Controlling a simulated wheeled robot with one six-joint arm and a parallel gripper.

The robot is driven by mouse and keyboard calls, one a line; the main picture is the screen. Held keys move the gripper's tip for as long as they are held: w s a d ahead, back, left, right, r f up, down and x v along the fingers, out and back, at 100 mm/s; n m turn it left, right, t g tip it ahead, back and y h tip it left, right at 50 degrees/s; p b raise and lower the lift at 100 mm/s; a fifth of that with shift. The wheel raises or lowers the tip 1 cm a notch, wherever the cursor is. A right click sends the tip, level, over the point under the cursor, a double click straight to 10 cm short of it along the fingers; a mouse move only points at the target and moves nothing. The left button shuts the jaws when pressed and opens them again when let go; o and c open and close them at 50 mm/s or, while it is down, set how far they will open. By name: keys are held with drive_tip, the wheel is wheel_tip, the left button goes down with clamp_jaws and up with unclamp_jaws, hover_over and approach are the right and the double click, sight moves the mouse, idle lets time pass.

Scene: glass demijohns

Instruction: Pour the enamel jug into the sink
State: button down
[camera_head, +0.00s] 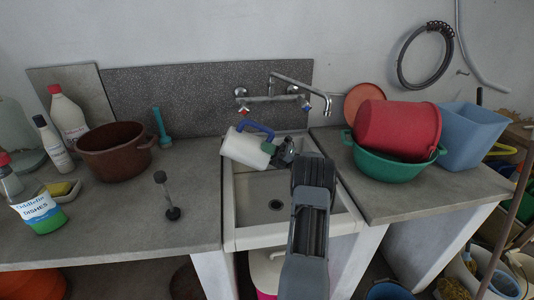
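A white jug (242,149) with a blue handle is tilted at the back left of the sink (228,205), in front of the wall tap. Its inside does not show, and I see no stream of liquid. My gripper (279,153) is over the back of the sink at the jug's right side, touching or very close to it. A small green piece (268,147) shows between them. My arm hides part of the basin, and the fingertips are too small and dark to tell their grip. The basin bottom with its dark drain is bare where visible.
A wall tap (300,84) with a long spout hangs over the sink. On the left counter stand a brown pot (116,150), bottles and a plunger-like tool (170,195). On the right are a green basin (385,168), a red tub (398,128) and a blue bin (470,135).

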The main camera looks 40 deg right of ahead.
drive_tip(key=b, duration=0.6)
drive_tip(key=shift+s+d+f, duration=0.1)
drive_tip(key=shift+s+f, duration=0.05)
drive_tip(key=shift+s, duration=0.05)
idle(0.4)
drive_tip(key=shift+s+t+y+b, duration=0.25)
drive_tip(key=shift+t+y+b, duration=0.05)
drive_tip(key=shift+b, duration=1.55)
idle(1.0)
